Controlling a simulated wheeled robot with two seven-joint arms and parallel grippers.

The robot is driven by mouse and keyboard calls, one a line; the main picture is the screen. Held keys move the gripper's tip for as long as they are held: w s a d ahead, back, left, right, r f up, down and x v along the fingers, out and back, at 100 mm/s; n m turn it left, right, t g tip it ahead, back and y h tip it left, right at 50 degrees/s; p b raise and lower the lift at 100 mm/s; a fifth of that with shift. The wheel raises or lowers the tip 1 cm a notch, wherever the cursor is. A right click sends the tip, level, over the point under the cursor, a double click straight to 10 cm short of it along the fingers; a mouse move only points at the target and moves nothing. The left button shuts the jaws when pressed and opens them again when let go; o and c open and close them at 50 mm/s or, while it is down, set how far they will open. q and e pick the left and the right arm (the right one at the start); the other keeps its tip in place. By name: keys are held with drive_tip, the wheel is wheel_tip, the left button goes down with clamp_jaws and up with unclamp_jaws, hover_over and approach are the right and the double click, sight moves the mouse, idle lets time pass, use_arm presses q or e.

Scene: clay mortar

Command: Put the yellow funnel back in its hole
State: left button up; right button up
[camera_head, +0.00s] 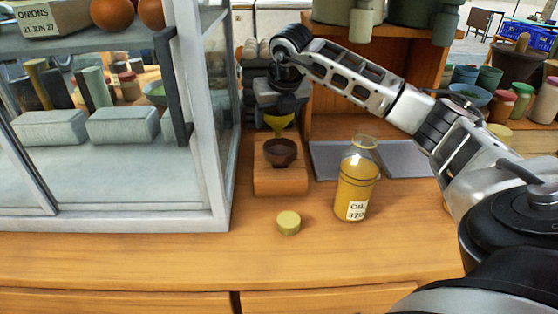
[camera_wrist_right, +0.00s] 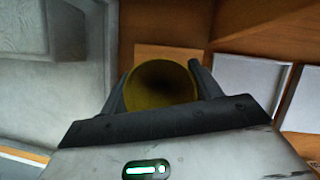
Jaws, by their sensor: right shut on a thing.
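The yellow funnel (camera_head: 279,121) is held in my right gripper (camera_head: 280,106), low over a wooden stand (camera_head: 280,186) beside the glass cabinet. In the right wrist view, the funnel's round mouth (camera_wrist_right: 161,84) shows between the two dark fingers of the gripper (camera_wrist_right: 161,90). A dark brown round bowl-like piece (camera_head: 281,151) is on the stand, just below the funnel in the head view. I cannot tell whether the funnel's lower end touches anything. No open hole is clearly visible. My left gripper is not in view.
The glass cabinet (camera_head: 215,160) stands close on the left. An oil bottle (camera_head: 355,185) stands to the right of the stand, and a yellow lid (camera_head: 288,222) lies in front. Grey flat panels (camera_head: 405,160) lie behind the bottle. The counter's front is clear.

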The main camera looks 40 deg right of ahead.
sight(277, 130)
drive_tip(key=shift+f, duration=0.4)
idle(0.3)
drive_tip(key=shift+f+b, duration=0.75)
drive_tip(key=shift+f, duration=0.1)
drive_tip(key=shift+f, duration=0.1)
drive_tip(key=shift+f+b, duration=0.4)
drive_tip(key=shift+f, duration=0.05)
idle(0.4)
drive_tip(key=o, duration=1.1)
drive_tip(key=shift+c, duration=0.2)
